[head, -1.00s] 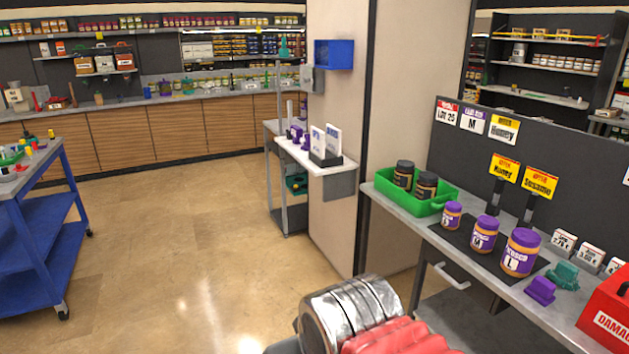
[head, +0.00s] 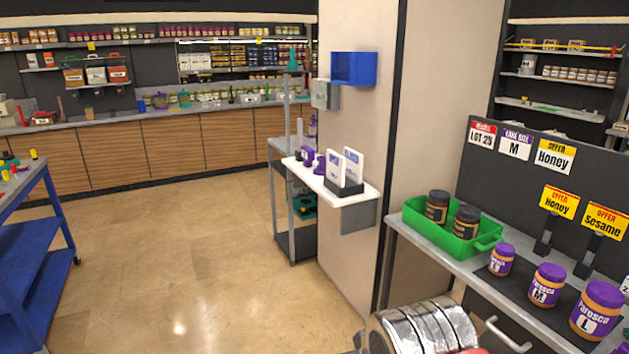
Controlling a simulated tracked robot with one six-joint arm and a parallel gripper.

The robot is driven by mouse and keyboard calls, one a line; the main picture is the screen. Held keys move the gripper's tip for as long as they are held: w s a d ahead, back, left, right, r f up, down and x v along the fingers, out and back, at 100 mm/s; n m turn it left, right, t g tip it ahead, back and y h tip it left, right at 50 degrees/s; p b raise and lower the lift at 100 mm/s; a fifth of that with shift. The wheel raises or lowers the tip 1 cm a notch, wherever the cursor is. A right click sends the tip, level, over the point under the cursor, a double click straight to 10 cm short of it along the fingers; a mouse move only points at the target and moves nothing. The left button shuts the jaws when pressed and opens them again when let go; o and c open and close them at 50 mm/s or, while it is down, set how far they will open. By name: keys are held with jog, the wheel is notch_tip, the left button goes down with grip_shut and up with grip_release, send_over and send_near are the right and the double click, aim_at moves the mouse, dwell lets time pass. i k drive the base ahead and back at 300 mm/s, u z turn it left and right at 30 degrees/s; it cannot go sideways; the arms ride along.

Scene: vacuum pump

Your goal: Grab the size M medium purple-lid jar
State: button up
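The size M purple-lid jar (head: 546,285) stands upright on a dark mat on the counter at the right. Its label shows an M. A smaller purple-lid jar (head: 502,260) stands to its left and a larger one marked L (head: 596,312) to its right, with small gaps between them. A silver, banded rounded part of my arm shows at the bottom, left of the jars. My gripper's fingers are not in view.
A green tray (head: 413,222) with two dark-lid jars stands left of the purple-lid jars. Offer signs (head: 559,202) on dark stands rise behind them. A pillar (head: 440,95) stands behind the counter's left end.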

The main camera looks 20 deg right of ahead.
aim_at(546, 285)
jog(key=z, duration=0.35)
jog(key=i, duration=0.7)
jog(key=z, duration=0.75)
jog(key=i, duration=0.75)
jog(key=z, duration=0.35)
